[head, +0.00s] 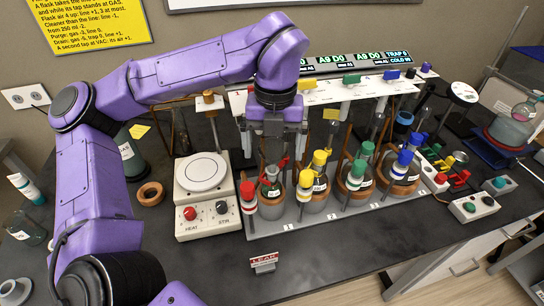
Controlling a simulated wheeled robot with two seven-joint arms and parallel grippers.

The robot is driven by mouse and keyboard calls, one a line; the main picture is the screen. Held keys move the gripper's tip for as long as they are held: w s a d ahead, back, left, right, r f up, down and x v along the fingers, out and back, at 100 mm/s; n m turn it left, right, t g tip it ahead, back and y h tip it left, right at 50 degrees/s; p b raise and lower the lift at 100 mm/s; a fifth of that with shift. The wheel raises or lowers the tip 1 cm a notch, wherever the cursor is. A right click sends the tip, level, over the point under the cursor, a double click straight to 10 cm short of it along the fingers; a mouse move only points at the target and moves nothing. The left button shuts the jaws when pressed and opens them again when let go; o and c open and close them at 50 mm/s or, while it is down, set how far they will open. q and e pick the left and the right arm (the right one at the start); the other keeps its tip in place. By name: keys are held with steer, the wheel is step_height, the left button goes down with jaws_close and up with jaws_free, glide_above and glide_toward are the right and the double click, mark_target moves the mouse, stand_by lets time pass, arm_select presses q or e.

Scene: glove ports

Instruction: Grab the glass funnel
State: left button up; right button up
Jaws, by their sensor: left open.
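I cannot pick out the glass funnel with certainty; clear glass behind the flasks and around my arm is small and partly hidden. My left gripper (272,150) points down from the purple arm, over the left end of the flask rack (300,222). It is open. Its fingertips are close above and behind the first flask (270,187), and I cannot tell whether they touch any glass. My right gripper is not in view.
A white hotplate (204,176) stands left of the rack. A cork ring (150,194) and a glass jar (24,228) are further left. Several flasks with coloured taps fill the rack. A control box (474,207) is at right. The front bench is mostly clear around a small sign (263,263).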

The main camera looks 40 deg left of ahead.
arm_select(q)
step_height(320, 180, down, 3)
steer(key=shift+a+r, duration=0.1)
steer(key=shift+r, duration=0.1)
steer(key=c, duration=1.2)
steer(key=shift+r, duration=0.1)
